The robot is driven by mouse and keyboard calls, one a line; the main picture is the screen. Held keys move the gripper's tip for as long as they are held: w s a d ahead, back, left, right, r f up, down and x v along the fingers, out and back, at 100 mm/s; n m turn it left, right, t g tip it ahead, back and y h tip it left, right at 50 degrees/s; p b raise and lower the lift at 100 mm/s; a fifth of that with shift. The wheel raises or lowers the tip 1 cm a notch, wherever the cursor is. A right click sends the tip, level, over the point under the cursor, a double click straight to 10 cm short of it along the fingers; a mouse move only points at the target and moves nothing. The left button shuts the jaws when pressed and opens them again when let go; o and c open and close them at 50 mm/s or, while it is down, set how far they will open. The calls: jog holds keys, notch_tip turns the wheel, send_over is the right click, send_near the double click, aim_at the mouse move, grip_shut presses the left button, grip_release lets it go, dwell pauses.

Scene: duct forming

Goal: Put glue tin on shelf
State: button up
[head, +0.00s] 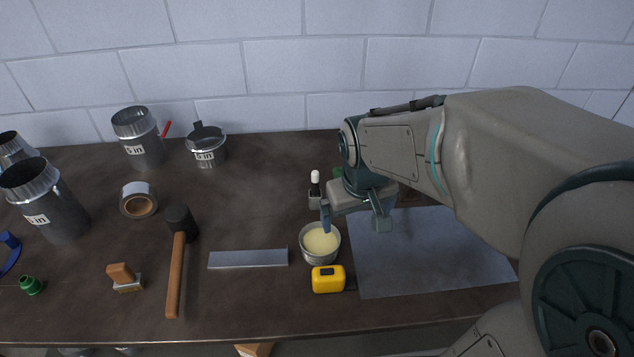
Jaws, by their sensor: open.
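The glue tin (306,252) is a small open metal tin with cream-coloured contents, upright on the dark workbench. My gripper (354,220) is open and empty, its fingers pointing down. In the picture, its left finger overlaps the tin's back rim and its right finger is to the right of the tin. I cannot tell how high the fingers are above the bench or whether they touch the tin. No shelf shows clearly; several items are partly visible below the bench's front edge.
A yellow tape measure (328,280) lies just in front of the tin. A metal sheet (430,255) is to the right, a metal strip (248,259) to the left. A small bottle (315,188) is behind.

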jog(key=w+a+f+n+p, duration=0.2)
jog(key=w+a+f, duration=0.1)
jog(key=w+a, duration=0.2)
jog(key=g+y, duration=0.1)
send_over(319, 241)
jog(key=f, duration=0.9)
jog(key=shift+s+d+f+b, duration=0.15)
jog(key=shift+s+d+b, duration=0.1)
jog(key=shift+d+b, duration=0.1)
jog(key=shift+w+a+f+p, duration=0.1)
jog(key=shift+a+f+p, duration=0.05)
jog(key=shift+f, duration=1.2)
jog(key=shift+w+a+f+p, duration=0.1)
jog(key=shift+f+p, duration=0.05)
jog(key=shift+f, duration=1.15)
jog(key=c, duration=1.5)
jog(key=shift+o, duration=0.2)
jog(key=shift+r, duration=0.15)
